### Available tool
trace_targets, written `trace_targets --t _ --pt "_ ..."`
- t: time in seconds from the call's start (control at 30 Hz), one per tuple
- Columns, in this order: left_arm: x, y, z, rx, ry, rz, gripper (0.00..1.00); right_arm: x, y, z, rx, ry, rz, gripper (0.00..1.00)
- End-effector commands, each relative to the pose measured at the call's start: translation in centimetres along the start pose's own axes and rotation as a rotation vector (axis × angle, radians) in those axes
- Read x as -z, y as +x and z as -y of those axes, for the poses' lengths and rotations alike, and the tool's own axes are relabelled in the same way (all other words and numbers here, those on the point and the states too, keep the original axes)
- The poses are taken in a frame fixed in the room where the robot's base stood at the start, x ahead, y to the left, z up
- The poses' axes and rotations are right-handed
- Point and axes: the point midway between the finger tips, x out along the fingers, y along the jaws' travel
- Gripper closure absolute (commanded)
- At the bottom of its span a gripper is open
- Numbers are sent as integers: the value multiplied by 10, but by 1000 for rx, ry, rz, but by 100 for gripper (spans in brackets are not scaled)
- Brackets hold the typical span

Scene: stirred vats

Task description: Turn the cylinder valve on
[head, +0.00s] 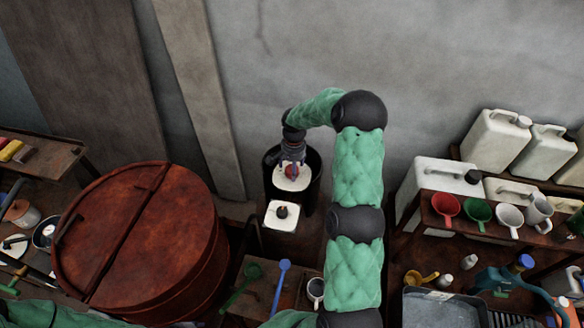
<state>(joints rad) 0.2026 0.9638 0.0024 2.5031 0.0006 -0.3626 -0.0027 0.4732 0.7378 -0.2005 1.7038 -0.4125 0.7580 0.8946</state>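A dark upright cylinder or drum (311,193) stands against the wall in the middle of the head view. It has a pale round top (288,184) inside a black rim. A small red and blue part (291,171), perhaps the valve, shows over this top. My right gripper (292,163) points down from above at this part, at the end of the green-sleeved arm. It is small and overlaps the part, so I cannot tell whether its fingers touch or close on it. My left gripper is out of view; only a piece of green sleeve shows at the bottom left.
A white can with a black cap (282,214) stands just in front of the cylinder. A large rusty lidded vat (140,236) fills the left. White jugs (497,142) and a shelf of mugs (464,219) stand at the right. A small wooden table (262,290) is in front.

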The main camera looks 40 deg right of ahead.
Motion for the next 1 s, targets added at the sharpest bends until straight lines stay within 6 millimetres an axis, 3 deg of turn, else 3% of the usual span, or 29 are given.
trace_targets --t 0.43,0.47,0.6,0.67,1.0 --pt "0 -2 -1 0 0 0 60 0 12 0 1 0 0 25" --pt "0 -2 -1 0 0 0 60 0 12 0 1 0 0 28" --pt "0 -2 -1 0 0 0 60 0 12 0 1 0 0 67" --pt "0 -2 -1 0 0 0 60 0 12 0 1 0 0 81" --pt "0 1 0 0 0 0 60 0 13 0 1 -26 1 81"
